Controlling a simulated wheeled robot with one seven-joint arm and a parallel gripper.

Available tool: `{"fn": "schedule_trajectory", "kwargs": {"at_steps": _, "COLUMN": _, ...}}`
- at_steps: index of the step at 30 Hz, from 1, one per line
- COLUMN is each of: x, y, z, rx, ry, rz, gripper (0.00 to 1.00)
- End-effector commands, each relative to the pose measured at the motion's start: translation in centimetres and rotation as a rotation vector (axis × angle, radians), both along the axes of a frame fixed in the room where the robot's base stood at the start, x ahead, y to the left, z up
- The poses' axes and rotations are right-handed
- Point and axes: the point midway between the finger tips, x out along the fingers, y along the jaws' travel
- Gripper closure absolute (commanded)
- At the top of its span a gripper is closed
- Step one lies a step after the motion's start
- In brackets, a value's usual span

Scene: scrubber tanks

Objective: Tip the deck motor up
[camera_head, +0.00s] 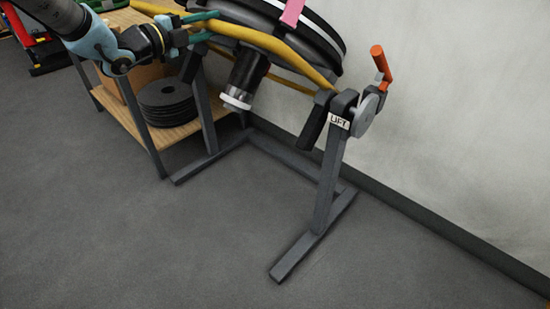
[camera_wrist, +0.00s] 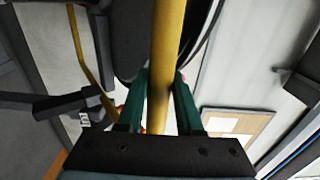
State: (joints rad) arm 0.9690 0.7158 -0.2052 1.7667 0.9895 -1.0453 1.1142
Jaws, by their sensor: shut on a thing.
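The deck (camera_head: 325,48) is a large black round body with a white band, held tilted on a grey stand. A dark motor (camera_head: 246,76) with a silver end points down from its underside. A yellow tube frame (camera_head: 255,37) runs along the deck. My gripper (camera_head: 203,26) is at the frame's left end, with its green fingers on either side of the yellow tube. In the wrist view my gripper (camera_wrist: 160,88) is shut on the yellow tube (camera_wrist: 168,40). The far side of the deck is hidden.
The grey stand (camera_head: 329,180) has a "LIFT" label (camera_head: 339,122) and an orange-handled crank (camera_head: 380,64) at right. A wall is behind; the front floor is clear.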

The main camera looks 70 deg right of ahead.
Motion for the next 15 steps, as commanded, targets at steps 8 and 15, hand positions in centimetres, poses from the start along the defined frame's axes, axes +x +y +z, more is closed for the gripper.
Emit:
{"fn": "schedule_trajectory", "kwargs": {"at_steps": 8, "x": 0.0, "y": -0.1, "z": 0.4, "rx": -0.007, "ry": 0.001, "rz": -0.001, "gripper": 1.0}}
{"fn": "schedule_trajectory", "kwargs": {"at_steps": 15, "x": -0.7, "y": -1.7, "z": 2.0, "rx": -0.009, "ry": 0.0, "rz": -0.003, "gripper": 1.0}}
